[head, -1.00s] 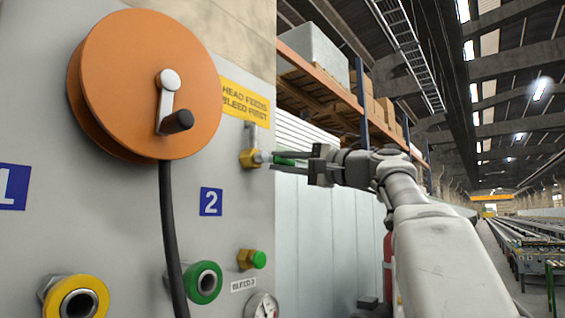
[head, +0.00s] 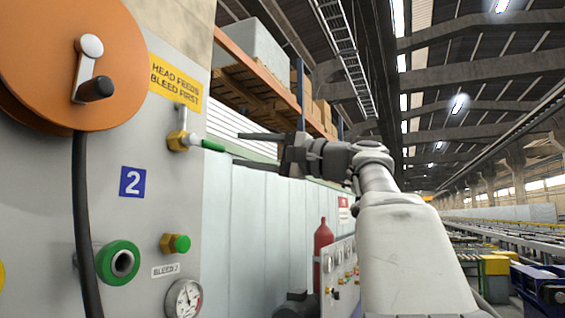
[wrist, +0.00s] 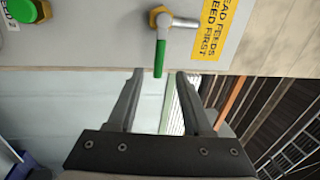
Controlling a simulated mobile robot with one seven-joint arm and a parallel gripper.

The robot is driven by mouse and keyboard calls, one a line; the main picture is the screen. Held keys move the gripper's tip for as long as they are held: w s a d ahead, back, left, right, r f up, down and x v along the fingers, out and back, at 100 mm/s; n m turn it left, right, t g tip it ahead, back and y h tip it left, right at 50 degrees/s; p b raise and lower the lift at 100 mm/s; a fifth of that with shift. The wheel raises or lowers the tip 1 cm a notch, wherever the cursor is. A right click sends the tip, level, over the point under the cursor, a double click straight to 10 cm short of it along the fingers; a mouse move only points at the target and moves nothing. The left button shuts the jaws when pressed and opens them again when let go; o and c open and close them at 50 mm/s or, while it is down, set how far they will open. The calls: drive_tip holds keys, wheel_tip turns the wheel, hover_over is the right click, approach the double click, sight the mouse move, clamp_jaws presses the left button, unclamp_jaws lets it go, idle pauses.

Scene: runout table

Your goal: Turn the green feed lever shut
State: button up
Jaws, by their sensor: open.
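The green feed lever (head: 212,145) sits on a brass valve (head: 180,141) at the panel's right edge, below the yellow sign. It points right in the head view, crosswise to the short grey pipe (head: 183,117) above the valve. In the wrist view, the lever (wrist: 159,58) points down toward my gripper, its green end near the line between the fingertips. My gripper (head: 238,149) is open and empty, just right of the lever's end. A small gap shows there in the head view. Both fingers also show in the wrist view (wrist: 157,75).
An orange reel (head: 65,60) with a crank and black hose is left of the valve. A green-capped brass fitting (head: 176,243), a green-ringed port (head: 120,262) and a gauge (head: 184,299) are below. A red extinguisher (head: 323,252) stands behind. Free room lies right of the panel edge.

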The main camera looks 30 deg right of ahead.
drive_tip(key=v, duration=0.8)
drive_tip(key=shift+b, duration=0.35)
